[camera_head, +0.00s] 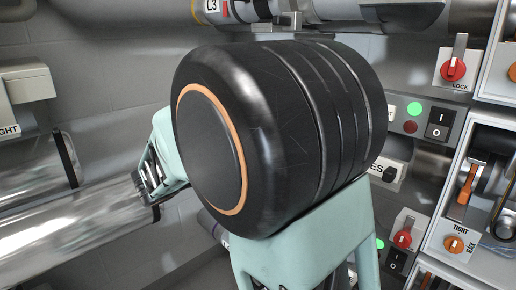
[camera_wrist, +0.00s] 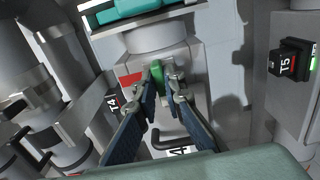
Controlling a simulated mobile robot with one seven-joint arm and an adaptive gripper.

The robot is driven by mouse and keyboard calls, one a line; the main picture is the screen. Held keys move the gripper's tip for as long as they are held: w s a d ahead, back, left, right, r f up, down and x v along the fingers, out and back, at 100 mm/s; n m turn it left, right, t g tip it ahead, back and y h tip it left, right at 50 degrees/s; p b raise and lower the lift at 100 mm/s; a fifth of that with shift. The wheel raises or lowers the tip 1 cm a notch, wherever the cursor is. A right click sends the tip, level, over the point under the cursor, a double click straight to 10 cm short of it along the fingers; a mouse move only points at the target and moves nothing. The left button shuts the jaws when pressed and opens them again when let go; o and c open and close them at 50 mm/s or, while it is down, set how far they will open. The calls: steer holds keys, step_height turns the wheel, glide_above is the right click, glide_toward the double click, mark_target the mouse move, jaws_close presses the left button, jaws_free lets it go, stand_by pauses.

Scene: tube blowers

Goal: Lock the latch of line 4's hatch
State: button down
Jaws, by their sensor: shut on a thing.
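In the wrist view, my gripper (camera_wrist: 163,88) reaches away from the camera, its two dark fingers converging on a small green latch piece (camera_wrist: 157,71). The fingertips are shut on this green piece, one on each side. It sits on the front of a pale grey hatch housing (camera_wrist: 192,62), with a red patch (camera_wrist: 130,79) to its left. A label ending in 4 (camera_wrist: 178,151) and a dark bent handle (camera_wrist: 172,137) show lower down. The fingers partly hide the latch and the housing. In the head view, my own arm hides the gripper and latch.
A T4 tag (camera_wrist: 113,103) is left of the fingers, and a black T5 box (camera_wrist: 290,62) is at right. Metal pipes (camera_wrist: 50,95) stand close at left. The head view shows clear tubes (camera_head: 75,235) at left and red-knob lock panels (camera_head: 453,69) at right.

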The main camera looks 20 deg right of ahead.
stand_by(0.3)
steer(key=c, duration=2)
jaws_free()
steer(key=shift+a, duration=0.15)
steer(key=v, duration=1.1)
steer(key=shift+s+a, duration=0.15)
steer(key=shift+a, duration=0.25)
